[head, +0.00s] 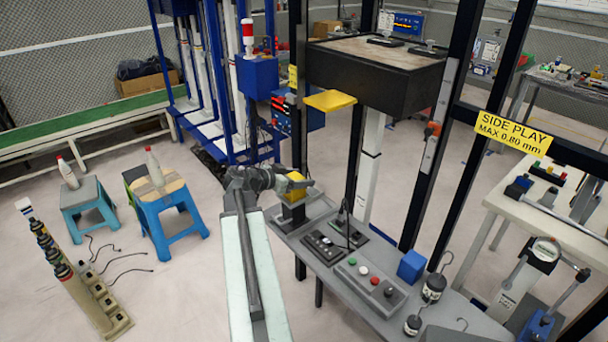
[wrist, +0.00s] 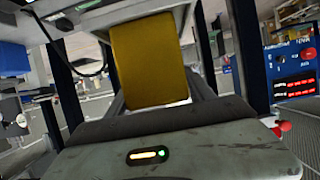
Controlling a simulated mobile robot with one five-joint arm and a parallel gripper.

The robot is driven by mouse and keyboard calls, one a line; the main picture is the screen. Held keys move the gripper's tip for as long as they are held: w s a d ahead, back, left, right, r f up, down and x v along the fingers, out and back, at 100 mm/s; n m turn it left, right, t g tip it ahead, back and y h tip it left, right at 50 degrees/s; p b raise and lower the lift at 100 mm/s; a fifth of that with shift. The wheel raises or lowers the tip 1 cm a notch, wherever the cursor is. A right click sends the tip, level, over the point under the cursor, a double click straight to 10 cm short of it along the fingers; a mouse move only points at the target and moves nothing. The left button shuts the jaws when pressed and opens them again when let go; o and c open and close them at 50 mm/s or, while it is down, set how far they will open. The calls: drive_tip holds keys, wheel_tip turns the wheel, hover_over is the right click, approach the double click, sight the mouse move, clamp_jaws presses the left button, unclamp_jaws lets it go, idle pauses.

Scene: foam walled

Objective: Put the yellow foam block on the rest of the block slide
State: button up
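The yellow foam block (head: 297,185) is at my gripper (head: 302,184) in the head view, just above a dark post (head: 292,214) at the left end of the grey bench. A grey jaw of my gripper crosses in front of the block. In the wrist view the yellow block (wrist: 150,62) stands ahead of my gripper's grey body, with a grey bar close on each side. I cannot tell whether the jaws press on it, or whether it touches the post. I cannot make out for certain which part is the block slide's rest.
A yellow plate (head: 330,100) juts out above, beside a large black box (head: 375,75) between black uprights. The grey bench (head: 340,275) carries a button box (head: 370,286), a blue cube (head: 411,266) and hanging weights (head: 433,287).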

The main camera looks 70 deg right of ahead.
drive_tip(key=shift+o, duration=0.6)
drive_tip(key=shift+r, duration=0.1)
drive_tip(key=shift+r+p, duration=0.25)
drive_tip(key=shift+p, duration=0.1)
drive_tip(key=p+v, duration=0.4)
drive_tip(key=v, duration=0.7)
drive_tip(key=shift+w+a, duration=0.25)
drive_tip(key=shift+a, duration=0.1)
